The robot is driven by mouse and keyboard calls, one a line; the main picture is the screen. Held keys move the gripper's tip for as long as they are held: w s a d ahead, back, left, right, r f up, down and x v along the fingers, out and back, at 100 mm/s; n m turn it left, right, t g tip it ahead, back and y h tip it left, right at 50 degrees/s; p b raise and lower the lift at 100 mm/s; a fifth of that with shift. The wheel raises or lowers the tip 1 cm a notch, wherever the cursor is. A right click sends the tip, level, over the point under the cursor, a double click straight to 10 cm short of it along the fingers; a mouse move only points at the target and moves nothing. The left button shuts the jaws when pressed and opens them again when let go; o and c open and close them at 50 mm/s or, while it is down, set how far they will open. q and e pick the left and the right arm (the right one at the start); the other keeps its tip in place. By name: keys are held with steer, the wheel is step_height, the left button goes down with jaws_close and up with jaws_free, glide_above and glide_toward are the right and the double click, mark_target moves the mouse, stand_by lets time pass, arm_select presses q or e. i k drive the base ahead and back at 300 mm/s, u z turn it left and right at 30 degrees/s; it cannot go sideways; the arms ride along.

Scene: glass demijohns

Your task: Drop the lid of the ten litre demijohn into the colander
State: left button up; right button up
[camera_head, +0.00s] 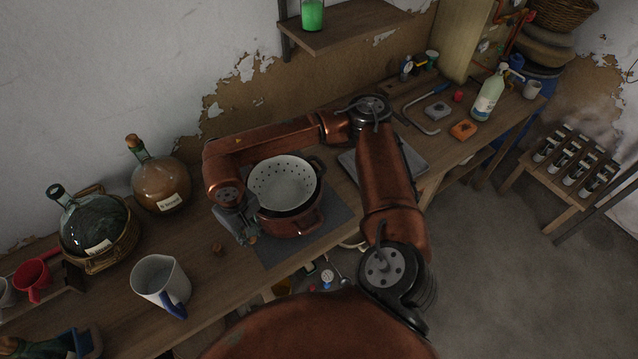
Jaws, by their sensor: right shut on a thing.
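The colander (283,183) is white with dark holes and sits in a copper-coloured pot (298,225). My right gripper (249,236) is just left of the pot, pointing down, shut on a small brownish thing mostly hidden by the fingers. I cannot tell whether that thing is a lid. A brown demijohn (160,183) with a label and a cork-like stopper stands at the back left. My left gripper is out of view.
A dark mat (344,213) lies under the pot. Tools and a spray bottle (489,95) are right.

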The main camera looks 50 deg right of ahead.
mark_target(290, 193)
steer(key=z, duration=1.35)
